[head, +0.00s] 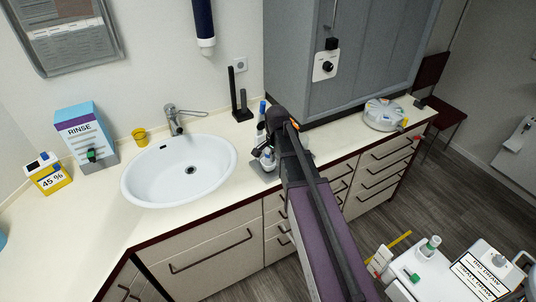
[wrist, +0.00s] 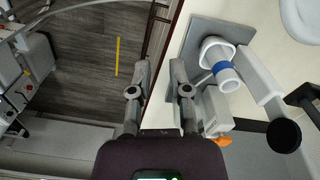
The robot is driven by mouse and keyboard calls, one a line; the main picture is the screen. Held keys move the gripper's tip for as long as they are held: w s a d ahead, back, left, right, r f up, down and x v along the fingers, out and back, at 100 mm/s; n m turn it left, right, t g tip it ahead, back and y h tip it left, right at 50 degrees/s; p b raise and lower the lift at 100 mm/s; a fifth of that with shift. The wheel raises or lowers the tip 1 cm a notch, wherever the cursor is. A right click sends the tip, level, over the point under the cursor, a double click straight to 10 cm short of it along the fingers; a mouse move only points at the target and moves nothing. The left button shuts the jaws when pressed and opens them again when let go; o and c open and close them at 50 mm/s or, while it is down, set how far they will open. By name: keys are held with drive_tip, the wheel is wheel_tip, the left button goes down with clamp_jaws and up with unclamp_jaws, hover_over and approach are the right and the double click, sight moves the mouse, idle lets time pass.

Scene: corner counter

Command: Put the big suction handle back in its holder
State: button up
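My gripper (wrist: 160,68) is open, with nothing between its two fingers in the wrist view. It hangs over the counter's front edge. Just right of it, a white tube-like piece with a blue band (wrist: 222,68) stands on a grey base plate (wrist: 206,28). In the head view this plate (head: 262,171) is beside the sink, partly behind my arm. I cannot tell whether the banded piece is the big suction handle. A white cart (head: 484,268) at lower right carries a label and small fittings, including a green-marked white piece (head: 431,246); no suction holder is clearly identifiable.
The sink (head: 180,172) lies left of the plate, with a rinse box (head: 86,134) and a yellow 45% box (head: 48,174) further left. Black uprights (head: 240,98) and a grey cabinet (head: 350,65) stand behind. Dark floor separates counter and cart.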

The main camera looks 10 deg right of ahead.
sight(269, 151)
drive_tip(key=w+r+m+p, duration=0.5)
drive_tip(key=w+m, duration=0.3)
drive_tip(key=w, duration=0.4)
drive_tip(key=shift+r+m, duration=0.3)
drive_tip(key=shift+r, duration=0.25)
drive_tip(key=shift+w+a+f, duration=0.1)
drive_tip(key=shift+f, duration=0.05)
wheel_tip(269, 151, down, 8)
drive_tip(key=b, duration=0.8)
drive_tip(key=shift+f, duration=0.2)
drive_tip(key=shift+f+b, duration=0.1)
drive_tip(key=shift+b, duration=0.3)
drive_tip(key=shift+d+f+b, duration=0.2)
drive_tip(key=shift+f+b, duration=2.25)
drive_tip(key=shift+f, duration=0.05)
clamp_jaws()
